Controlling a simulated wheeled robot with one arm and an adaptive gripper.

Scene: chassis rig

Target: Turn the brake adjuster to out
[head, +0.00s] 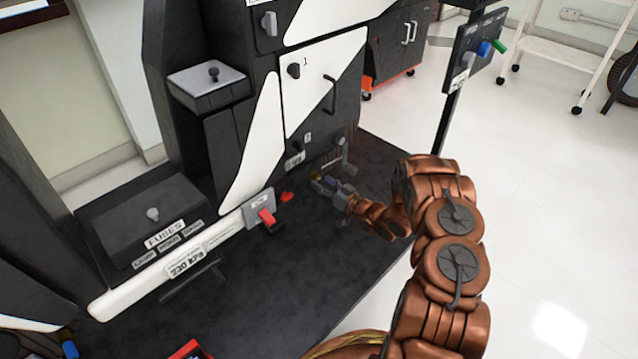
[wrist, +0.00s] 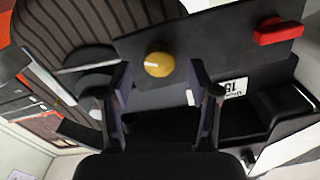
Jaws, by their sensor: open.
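A round yellow knob (wrist: 157,64) with small unreadable marks on its face sits on a dark panel in the wrist view. I cannot tell for certain that it is the brake adjuster, and its setting cannot be read. My gripper (wrist: 159,76) is open, with one finger to each side of the knob in the picture. The knob's face shows free between the fingertips, and no contact is visible. In the head view my gripper (head: 326,186) is low by the rig's right end, and a small yellowish spot shows just beyond it.
A red handle (wrist: 278,30) is at the upper right of the wrist view. A control post (head: 475,50) stands behind right. Open floor lies at right.

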